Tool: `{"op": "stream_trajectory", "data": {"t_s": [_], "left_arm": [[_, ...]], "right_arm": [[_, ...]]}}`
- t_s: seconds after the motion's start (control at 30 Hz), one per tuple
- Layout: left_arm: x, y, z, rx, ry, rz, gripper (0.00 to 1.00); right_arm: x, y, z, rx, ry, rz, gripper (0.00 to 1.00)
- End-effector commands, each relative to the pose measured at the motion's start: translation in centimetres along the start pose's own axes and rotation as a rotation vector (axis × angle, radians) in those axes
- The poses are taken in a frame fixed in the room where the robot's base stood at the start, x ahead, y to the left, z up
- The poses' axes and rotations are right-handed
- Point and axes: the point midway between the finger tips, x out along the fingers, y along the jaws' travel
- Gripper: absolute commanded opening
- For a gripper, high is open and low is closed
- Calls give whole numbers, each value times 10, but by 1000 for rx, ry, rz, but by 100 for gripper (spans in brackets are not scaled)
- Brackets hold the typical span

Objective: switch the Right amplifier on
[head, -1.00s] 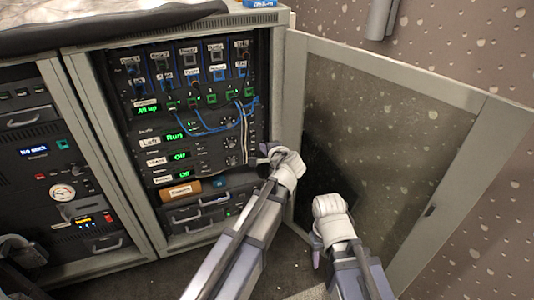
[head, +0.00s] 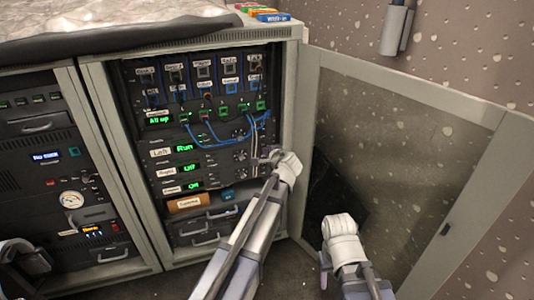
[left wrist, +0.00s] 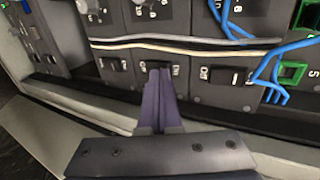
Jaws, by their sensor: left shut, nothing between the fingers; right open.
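The Right amplifier's label (head: 165,172) is in the open rack, below the Left one; its green display (head: 190,167) reads Off. The Left display (head: 184,149) reads Run. The lowest green display (head: 193,185) seems to read On, but is small. My left gripper (head: 268,158) is shut and empty at the rack's right side. In the left wrist view its purple fingertips (left wrist: 160,74) are at the middle of three black rocker switches, covering part of it; I cannot tell whether they touch. My right gripper (head: 338,228) is open, low before the open door, its fingers mostly hidden.
Blue cables (head: 215,138) hang across the panel, and grey and white cables (left wrist: 185,45) run close to the switches. The glazed door (head: 400,150) stands open to the right. A second rack (head: 65,190) stands at left.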

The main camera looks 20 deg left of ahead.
Motion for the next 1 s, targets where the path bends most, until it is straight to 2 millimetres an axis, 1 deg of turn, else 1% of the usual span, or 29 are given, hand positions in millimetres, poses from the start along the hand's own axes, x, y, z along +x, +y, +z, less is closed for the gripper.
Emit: {"op": "stream_trajectory", "data": {"t_s": [0.13, 0.37, 0.77, 1.0], "left_arm": [[6, -7, 0, 0, -1, 0, 0], [5, -6, 0, 0, 0, 0, 0], [-2, -20, 0, 0, 0, 0, 0], [-2, -20, 0, 0, 0, 0, 0]], "right_arm": [[-4, 0, 0, -1, 0, 0, 50], [-3, 0, 0, -1, 0, 0, 50], [-19, 2, 1, -1, 0, 0, 50], [-18, 2, 1, -1, 0, 0, 50]]}}
